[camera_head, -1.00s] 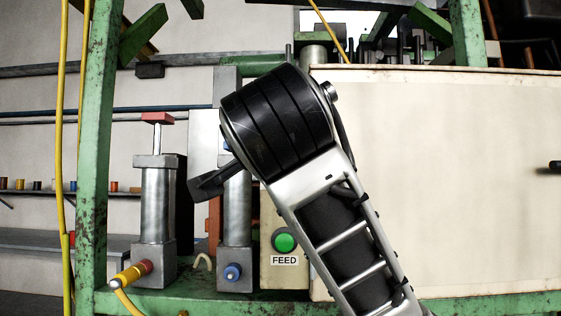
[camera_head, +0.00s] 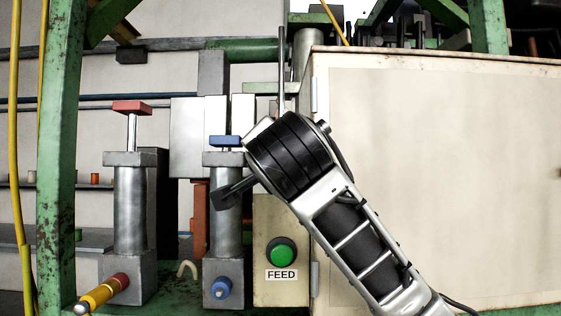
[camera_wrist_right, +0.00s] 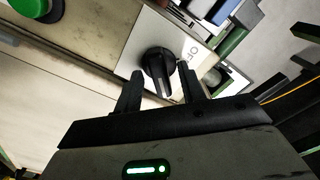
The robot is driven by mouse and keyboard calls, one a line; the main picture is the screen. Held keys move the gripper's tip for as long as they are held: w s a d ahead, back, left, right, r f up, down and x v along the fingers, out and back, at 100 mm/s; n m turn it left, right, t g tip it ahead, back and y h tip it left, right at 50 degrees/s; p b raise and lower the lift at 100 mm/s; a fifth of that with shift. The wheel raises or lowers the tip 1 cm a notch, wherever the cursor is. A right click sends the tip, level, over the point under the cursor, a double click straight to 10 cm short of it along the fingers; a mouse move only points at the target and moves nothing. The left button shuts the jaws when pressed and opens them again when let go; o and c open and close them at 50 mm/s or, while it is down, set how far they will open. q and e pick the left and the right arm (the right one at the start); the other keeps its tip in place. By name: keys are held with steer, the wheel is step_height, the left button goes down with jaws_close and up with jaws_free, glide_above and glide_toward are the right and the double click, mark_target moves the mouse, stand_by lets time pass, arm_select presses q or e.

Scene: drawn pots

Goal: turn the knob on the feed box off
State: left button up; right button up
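The feed box (camera_head: 263,222) is beige, with a green button and a FEED label on its front in the head view. In the right wrist view a black knob (camera_wrist_right: 158,68) sits on a white plate (camera_wrist_right: 140,48) with OFF lettering beside it. My right gripper (camera_wrist_right: 160,78) is open, with one dark finger on each side of the knob and visible gaps. Whether either finger touches it I cannot tell. In the head view my right arm hides the upper part of the box and the knob. My left gripper is not in view.
A green button (camera_wrist_right: 28,8) shows at the wrist view's top left. In the head view, metal cylinders with a red cap (camera_head: 132,107) and a blue cap (camera_head: 225,141) stand left of the box. A large beige cabinet (camera_head: 440,170) fills the right. A green post (camera_head: 58,170) stands left.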

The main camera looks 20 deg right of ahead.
jaws_close()
steer(key=shift+a+n+b, duration=0.15)
steer(key=shift+n+b, duration=0.2)
steer(key=shift+n, duration=4.15)
steer(key=shift+a+n+b, duration=0.1)
steer(key=shift+n+b, duration=0.25)
steer(key=shift+n, duration=4.15)
